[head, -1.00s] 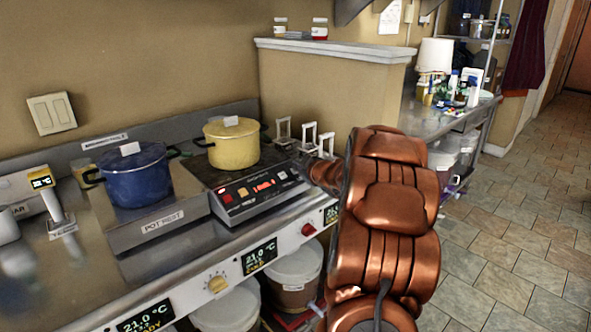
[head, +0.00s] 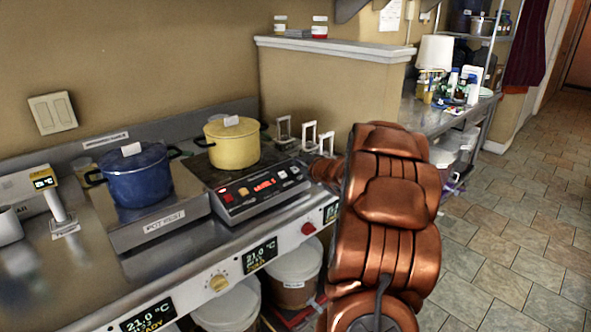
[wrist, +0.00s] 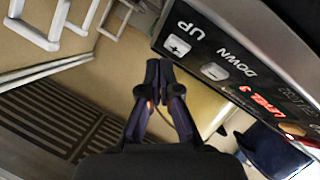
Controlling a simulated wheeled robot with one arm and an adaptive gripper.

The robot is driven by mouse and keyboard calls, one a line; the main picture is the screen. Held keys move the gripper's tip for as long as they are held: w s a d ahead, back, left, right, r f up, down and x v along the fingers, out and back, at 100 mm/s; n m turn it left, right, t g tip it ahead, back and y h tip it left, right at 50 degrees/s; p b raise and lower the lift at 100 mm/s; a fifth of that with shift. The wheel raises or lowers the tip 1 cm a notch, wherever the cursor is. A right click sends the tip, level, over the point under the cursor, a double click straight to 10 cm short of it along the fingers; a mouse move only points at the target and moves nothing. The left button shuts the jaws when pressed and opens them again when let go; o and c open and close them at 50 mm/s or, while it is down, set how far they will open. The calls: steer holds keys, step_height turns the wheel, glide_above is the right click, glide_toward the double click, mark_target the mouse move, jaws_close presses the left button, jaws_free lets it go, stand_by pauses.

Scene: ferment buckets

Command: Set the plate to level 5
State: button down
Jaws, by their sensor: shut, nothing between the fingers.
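The hot plate's control panel (head: 262,190) is at the front of the dark plate, with a yellow pot (head: 232,143) standing on the plate. In the wrist view the panel is tilted, with a plus button (wrist: 177,45) marked UP, a minus button (wrist: 215,72) marked DOWN, and a red lit display (wrist: 260,100) that seems to read LEVEL 3. My gripper (wrist: 158,68) is shut and empty, its fingertips beside the panel near the two buttons. They look apart from the plus button; contact cannot be told. In the head view my arm hides most of the gripper.
A blue pot (head: 138,175) stands on the pot rest (head: 160,228) to the left. White frames (head: 308,135) stand behind the panel's right end. White buckets (head: 297,272) are under the counter. Tiled floor (head: 510,230) is clear on the right.

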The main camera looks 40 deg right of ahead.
steer(key=shift+f, duration=0.15)
steer(key=shift+w+f, duration=0.2)
steer(key=shift+w+f+b, duration=0.15)
steer(key=shift+f+b, duration=0.15)
steer(key=shift+f, duration=0.05)
stand_by(0.8)
steer(key=shift+r, duration=0.1)
stand_by(0.3)
steer(key=shift+s+r+p, duration=0.4)
steer(key=shift+r+p, duration=0.2)
steer(key=shift+p, duration=0.15)
steer(key=shift+r, duration=0.1)
steer(key=shift+w+f, duration=0.1)
steer(key=shift+f, duration=0.15)
steer(key=shift+w+f, duration=0.15)
